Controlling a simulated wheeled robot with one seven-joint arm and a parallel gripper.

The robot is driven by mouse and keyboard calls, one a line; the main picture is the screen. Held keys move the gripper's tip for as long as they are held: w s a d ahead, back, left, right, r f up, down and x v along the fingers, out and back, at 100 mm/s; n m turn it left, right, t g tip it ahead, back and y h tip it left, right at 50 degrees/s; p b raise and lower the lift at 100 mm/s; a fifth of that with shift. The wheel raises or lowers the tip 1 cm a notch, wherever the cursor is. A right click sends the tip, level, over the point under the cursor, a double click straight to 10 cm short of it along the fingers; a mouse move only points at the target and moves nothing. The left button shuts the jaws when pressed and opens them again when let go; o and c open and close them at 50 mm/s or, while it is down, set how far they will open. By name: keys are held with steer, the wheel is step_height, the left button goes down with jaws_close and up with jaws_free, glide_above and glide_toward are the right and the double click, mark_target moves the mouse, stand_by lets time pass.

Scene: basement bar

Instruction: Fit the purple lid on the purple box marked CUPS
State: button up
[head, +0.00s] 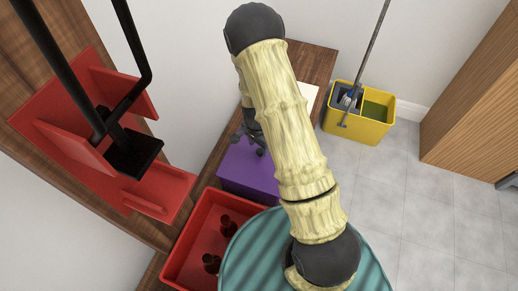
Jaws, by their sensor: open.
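A purple box-shaped thing (243,172) stands on a wooden bench, left of my arm. Its top looks flat and closed, but I cannot tell whether that is a separate lid seated on it. No CUPS marking shows. My gripper (260,150) is at the far edge of the purple top, partly hidden behind my arm. Its fingers point down towards the purple surface. I see nothing held in it, and I cannot tell whether it touches the purple top. My arm covers the right side of the purple thing.
A red crate (172,268) with dark bottles (212,262) stands just nearer than the purple thing. A red wall rack (165,190) with black metal bars is at left. A white item (308,100) lies beyond my arm. A yellow mop bucket (365,130) stands on the tiled floor, which is otherwise open.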

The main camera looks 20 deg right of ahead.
step_height(320, 180, up, 14)
steer(key=p, duration=0.2)
steer(key=shift+s+a+f, duration=0.2)
steer(key=shift+a+f, duration=0.05)
steer(key=shift+a, duration=0.1)
stand_by(0.5)
steer(key=s+d+r+n+t, duration=0.1)
steer(key=s+r+n+t, duration=0.1)
steer(key=s+r+n, duration=1.1)
step_height(320, 180, up, 16)
steer(key=m+p, duration=0.1)
steer(key=p, duration=1.5)
steer(key=shift+s+y+p, duration=0.3)
steer(key=shift+s+p, duration=0.05)
steer(key=shift+d+r, duration=0.1)
